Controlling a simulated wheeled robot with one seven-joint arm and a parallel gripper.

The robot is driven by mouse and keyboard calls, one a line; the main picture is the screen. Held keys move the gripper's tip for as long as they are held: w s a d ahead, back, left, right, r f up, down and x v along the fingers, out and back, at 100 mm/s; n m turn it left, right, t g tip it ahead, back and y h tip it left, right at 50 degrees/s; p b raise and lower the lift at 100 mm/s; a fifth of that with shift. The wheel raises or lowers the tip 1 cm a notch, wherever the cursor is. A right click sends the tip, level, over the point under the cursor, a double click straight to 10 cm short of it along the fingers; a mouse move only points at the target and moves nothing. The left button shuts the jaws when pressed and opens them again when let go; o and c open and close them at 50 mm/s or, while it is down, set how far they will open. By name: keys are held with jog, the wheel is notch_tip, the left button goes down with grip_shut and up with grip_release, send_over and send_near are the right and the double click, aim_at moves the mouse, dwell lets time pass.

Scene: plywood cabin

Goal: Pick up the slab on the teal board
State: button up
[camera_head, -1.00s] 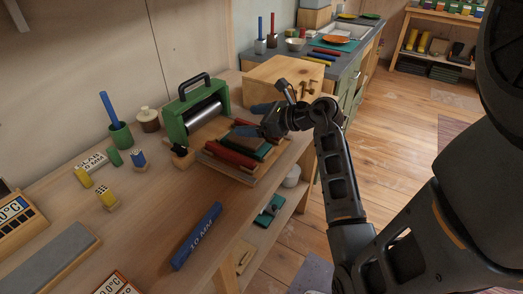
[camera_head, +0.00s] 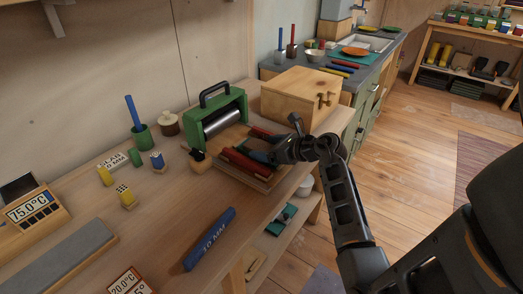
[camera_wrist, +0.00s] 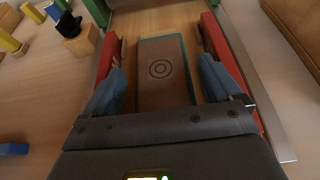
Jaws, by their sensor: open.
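In the wrist view a brown slab (camera_wrist: 160,72) with a ring mark on its top lies on the teal board (camera_wrist: 190,68), whose edge shows along the slab's right side and far end. My gripper (camera_wrist: 160,65) is open, with one blue-padded finger on each side of the slab and a gap on both sides. I cannot tell how far the fingertips reach below the slab's top. In the head view my gripper (camera_head: 268,155) is over the roller press bed, and it hides most of the slab and board.
Red bars (camera_head: 247,166) flank the board; in the wrist view a red bar (camera_wrist: 228,72) runs just outside my finger. The green roller press (camera_head: 217,117) stands behind. A wooden box (camera_head: 303,95) is at the back right. A blue 10 MM bar (camera_head: 209,239) lies in front.

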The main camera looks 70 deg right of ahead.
jog(key=c, duration=1.2)
